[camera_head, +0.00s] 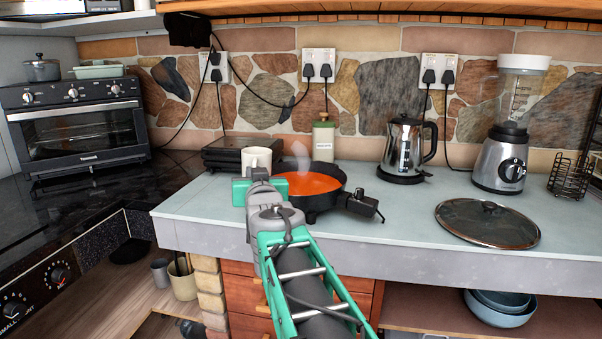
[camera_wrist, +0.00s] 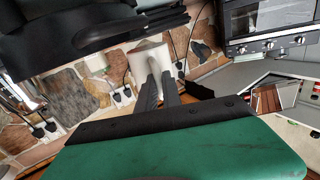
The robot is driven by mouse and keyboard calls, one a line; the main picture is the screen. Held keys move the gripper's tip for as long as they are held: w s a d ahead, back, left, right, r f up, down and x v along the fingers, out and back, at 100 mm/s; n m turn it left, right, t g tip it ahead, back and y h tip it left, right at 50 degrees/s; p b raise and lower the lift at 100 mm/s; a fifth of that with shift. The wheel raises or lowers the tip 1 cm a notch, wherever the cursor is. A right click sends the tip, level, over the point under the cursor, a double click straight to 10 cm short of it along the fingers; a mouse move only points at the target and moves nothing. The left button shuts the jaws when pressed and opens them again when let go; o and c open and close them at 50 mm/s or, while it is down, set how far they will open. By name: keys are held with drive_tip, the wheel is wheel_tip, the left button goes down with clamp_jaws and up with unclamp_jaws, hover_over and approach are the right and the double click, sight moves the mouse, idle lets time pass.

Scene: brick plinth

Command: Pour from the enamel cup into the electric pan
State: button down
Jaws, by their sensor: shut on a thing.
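The enamel cup (camera_head: 257,158) is white and stands out behind the end of my arm, at the left edge of the pan in the head view. It looks roughly upright there. In the wrist view the cup (camera_wrist: 148,58) is between the tips of my gripper (camera_wrist: 160,78), which is shut on it. Its contents are hidden. The electric pan (camera_head: 318,211) is round and black with an orange inside, and sits on the counter just right of my gripper, partly covered by my arm. A pale translucent shape shows above the pan; I cannot tell what it is.
A green-labelled bottle (camera_head: 323,140) stands behind the pan. A steel kettle (camera_head: 404,148) and a blender (camera_head: 505,135) stand to the right. A glass lid (camera_head: 487,222) lies on the front right counter (camera_head: 400,238). A flat black appliance (camera_head: 235,150) is behind the cup.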

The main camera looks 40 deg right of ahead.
drive_tip(key=d+r+m+p, duration=0.1)
drive_tip(key=p, duration=0.2)
drive_tip(key=shift+s+r, duration=0.1)
drive_tip(key=shift+r, duration=0.25)
drive_tip(key=d+m+p, duration=0.1)
drive_tip(key=p, duration=0.2)
drive_tip(key=d+m+g+y+p, duration=0.1)
drive_tip(key=d+m+p, duration=0.1)
drive_tip(key=p, duration=0.1)
drive_tip(key=d+f+m+p, duration=0.1)
drive_tip(key=p, duration=0.2)
drive_tip(key=shift+s+d+m+y+p, duration=0.25)
drive_tip(key=shift+m+y+p, duration=0.05)
drive_tip(key=shift+y+p, duration=0.1)
drive_tip(key=shift+s+d+f+m+y+p, duration=0.1)
drive_tip(key=shift+d+m+y+p, duration=0.35)
drive_tip(key=shift+p, duration=1.1)
drive_tip(key=shift+d+r+m+p, duration=0.3)
drive_tip(key=shift+r+m+p, duration=0.4)
drive_tip(key=shift+p, duration=1.2)
drive_tip(key=shift+s+d+f+m+y+p, duration=0.1)
drive_tip(key=shift+d+f+m+y+p, duration=0.45)
drive_tip(key=shift+p, duration=0.65)
drive_tip(key=shift+d+r+m+y+p, duration=0.2)
drive_tip(key=shift+r+m+p, duration=0.2)
drive_tip(key=shift+p, duration=0.35)
drive_tip(key=shift+d+r+m+y+p, duration=0.1)
drive_tip(key=shift+r+m+y+p, duration=0.25)
drive_tip(key=shift+p, duration=0.35)
